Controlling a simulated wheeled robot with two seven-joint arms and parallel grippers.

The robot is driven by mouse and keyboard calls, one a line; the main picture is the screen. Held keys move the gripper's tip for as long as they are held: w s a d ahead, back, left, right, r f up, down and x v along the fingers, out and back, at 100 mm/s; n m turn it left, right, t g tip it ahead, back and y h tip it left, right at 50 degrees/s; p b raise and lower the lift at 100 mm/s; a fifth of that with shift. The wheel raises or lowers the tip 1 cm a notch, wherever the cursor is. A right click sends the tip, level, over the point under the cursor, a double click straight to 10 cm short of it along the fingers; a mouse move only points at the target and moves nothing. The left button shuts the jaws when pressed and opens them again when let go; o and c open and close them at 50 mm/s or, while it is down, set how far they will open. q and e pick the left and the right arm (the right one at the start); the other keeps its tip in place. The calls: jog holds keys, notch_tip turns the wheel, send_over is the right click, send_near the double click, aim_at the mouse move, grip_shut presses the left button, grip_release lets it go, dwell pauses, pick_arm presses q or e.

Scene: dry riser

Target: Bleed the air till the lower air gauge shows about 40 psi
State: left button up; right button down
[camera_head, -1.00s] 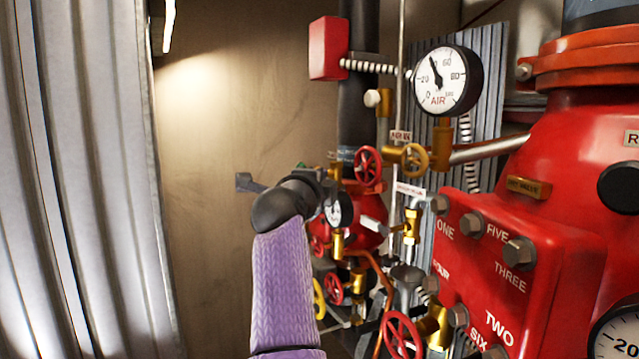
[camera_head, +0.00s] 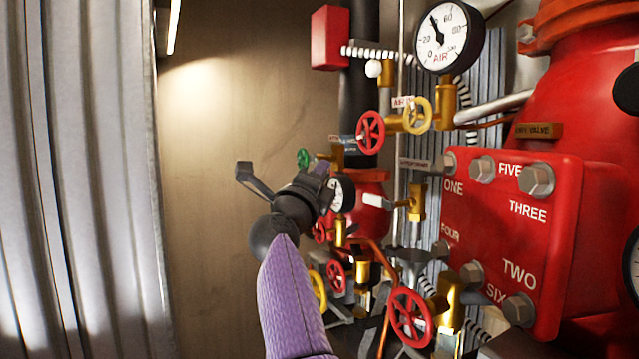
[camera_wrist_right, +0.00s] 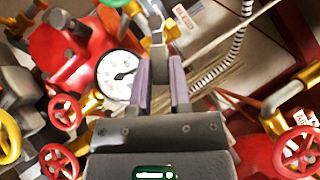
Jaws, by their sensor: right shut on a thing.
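A large white gauge marked AIR (camera_head: 447,38) stands at upper right in the head view. Its needle points up and left, between 20 and 60, near 40. A smaller white gauge (camera_head: 343,194) is lower, partly behind my right gripper. It also shows in the wrist view (camera_wrist_right: 120,74), but its numbers are too small to read. My right gripper (camera_head: 323,172) is among the pipework beside this gauge. In the wrist view its purple-padded fingers (camera_wrist_right: 158,62) close around a small grey lever-like part (camera_wrist_right: 157,38); their grip is partly hidden. My left gripper is out of view.
Red handwheels (camera_head: 371,132) (camera_head: 411,317) and a yellow handwheel (camera_head: 417,115) stick out right of my arm. A red bolted cover (camera_head: 515,235) fills the right. A corrugated panel (camera_head: 75,180) stands at left; the plain wall (camera_head: 250,110) between has free room before it.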

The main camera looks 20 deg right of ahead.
jog(key=shift+f, duration=0.15)
dwell(0.3)
jog(key=c, duration=0.6)
grip_release()
jog(key=shift+o, duration=0.2)
jog(key=b+v, duration=0.5)
jog(key=v, duration=0.5)
jog(key=shift+w, duration=0.15)
